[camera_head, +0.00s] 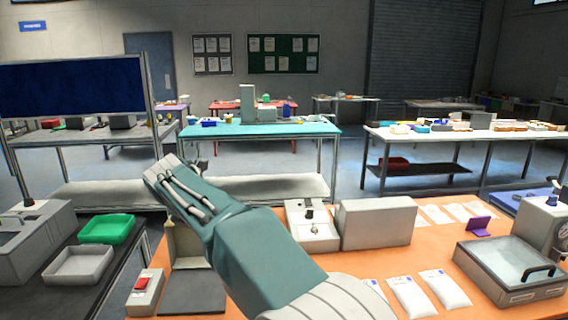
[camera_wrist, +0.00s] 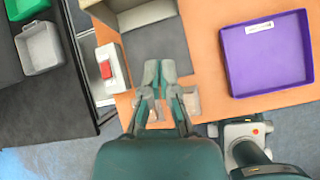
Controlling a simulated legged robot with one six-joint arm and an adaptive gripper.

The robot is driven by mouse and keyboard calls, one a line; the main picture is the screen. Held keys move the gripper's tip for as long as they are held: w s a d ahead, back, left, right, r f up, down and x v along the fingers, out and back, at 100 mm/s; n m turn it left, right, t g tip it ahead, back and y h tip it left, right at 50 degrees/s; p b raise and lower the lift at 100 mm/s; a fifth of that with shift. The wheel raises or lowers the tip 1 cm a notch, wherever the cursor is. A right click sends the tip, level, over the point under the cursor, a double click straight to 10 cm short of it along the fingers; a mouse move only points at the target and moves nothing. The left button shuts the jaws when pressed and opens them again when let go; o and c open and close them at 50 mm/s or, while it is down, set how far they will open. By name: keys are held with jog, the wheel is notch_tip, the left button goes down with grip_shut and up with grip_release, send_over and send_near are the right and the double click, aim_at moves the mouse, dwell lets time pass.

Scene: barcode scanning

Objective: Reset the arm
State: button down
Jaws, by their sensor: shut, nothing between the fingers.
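My gripper (camera_wrist: 159,72) shows in the wrist view with its grey fingertips together and nothing between them. It appears over the dark grey mat (camera_wrist: 158,42) on the orange table; its height above the mat is hard to judge. In the head view my teal arm (camera_head: 262,255) reaches from the bottom up and left across the orange table (camera_head: 350,268). I cannot clearly make out the fingertips in that view.
A white box with a red button (camera_wrist: 106,71) stands left of the mat, and a purple tray (camera_wrist: 266,84) lies right of it. White packets (camera_head: 413,297), a grey box (camera_head: 376,223) and a clear-lidded machine (camera_head: 508,268) stand on the right. Green (camera_head: 105,229) and grey trays (camera_head: 78,264) lie left.

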jog(key=s+d+r+m, duration=0.1)
jog(key=s+d+m, duration=0.3)
jog(key=d+m, duration=0.3)
jog(key=s+d+m+g, duration=0.1)
jog(key=s+d+m, duration=0.4)
jog(key=d, duration=0.5)
jog(key=s+d+r+m, duration=0.1)
jog(key=s+d+m, duration=0.35)
jog(key=d, duration=0.35)
jog(key=s+d+f+m, duration=0.5)
jog(key=s+m, duration=0.4)
jog(key=s+d+f+m+g, duration=0.1)
jog(key=s+d+f+m, duration=0.4)
jog(key=s+m, duration=0.4)
jog(key=shift+s+d+h, duration=0.3)
jog(key=shift+s, duration=0.3)
jog(key=shift+a, duration=0.15)
